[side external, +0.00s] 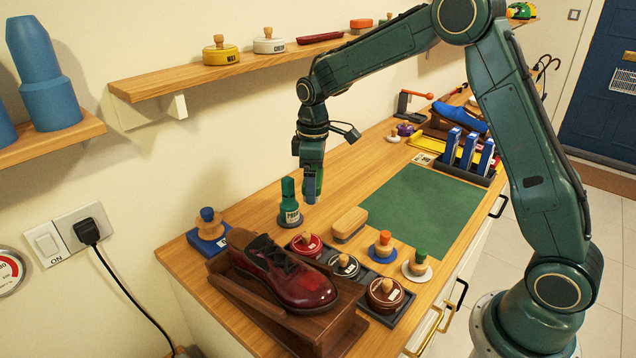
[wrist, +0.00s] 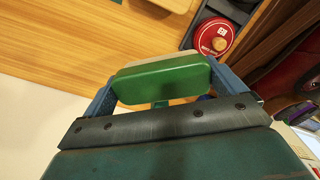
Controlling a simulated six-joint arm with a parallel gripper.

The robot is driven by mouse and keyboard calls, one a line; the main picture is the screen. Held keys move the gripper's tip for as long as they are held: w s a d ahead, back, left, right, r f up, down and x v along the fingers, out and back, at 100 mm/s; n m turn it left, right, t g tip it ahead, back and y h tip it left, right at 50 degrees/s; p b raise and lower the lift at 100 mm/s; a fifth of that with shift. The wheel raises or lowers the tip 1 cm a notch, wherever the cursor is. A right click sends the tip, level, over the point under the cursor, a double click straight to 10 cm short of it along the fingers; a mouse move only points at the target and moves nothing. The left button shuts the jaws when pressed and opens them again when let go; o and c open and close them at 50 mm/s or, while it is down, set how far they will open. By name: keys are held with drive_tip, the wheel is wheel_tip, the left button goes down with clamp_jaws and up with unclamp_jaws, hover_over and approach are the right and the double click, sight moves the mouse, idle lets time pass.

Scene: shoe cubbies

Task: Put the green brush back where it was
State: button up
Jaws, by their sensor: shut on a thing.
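My gripper (side external: 311,198) points down over the wooden counter, just right of a dark green bottle in the side view. In the wrist view, its two blue-grey fingers (wrist: 163,84) are shut on a green block with a pale edge, which I take to be the green brush (wrist: 160,83). The brush is hidden behind the fingers in the side view. I cannot tell whether it touches the counter.
The green bottle (side external: 289,207) stands close beside my gripper. A tan brush (side external: 349,222), a red tin (side external: 306,244) and a shoe (side external: 285,272) on a wooden stand are towards the front. A green mat (side external: 423,208) lies clear to the right. A wall shelf (side external: 170,82) is behind.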

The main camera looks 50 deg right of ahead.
drive_tip(key=w+d+n, duration=0.1)
drive_tip(key=n, duration=0.1)
drive_tip(key=w+d+n, duration=0.1)
drive_tip(key=w+n, duration=0.1)
drive_tip(key=shift+w+d+n, duration=0.25)
drive_tip(key=shift+d+n, duration=0.05)
drive_tip(key=shift+d, duration=0.1)
drive_tip(key=shift+w+d+n, duration=1)
drive_tip(key=shift+n, duration=0.6)
drive_tip(key=shift+w+d+n, duration=0.95)
drive_tip(key=shift+d+n, duration=0.05)
drive_tip(key=shift+n, duration=0.6)
drive_tip(key=shift+f, duration=0.2)
drive_tip(key=shift+f, duration=4.9)
drive_tip(key=shift+f, duration=0.1)
drive_tip(key=o, duration=0.7)
drive_tip(key=shift+c, duration=0.2)
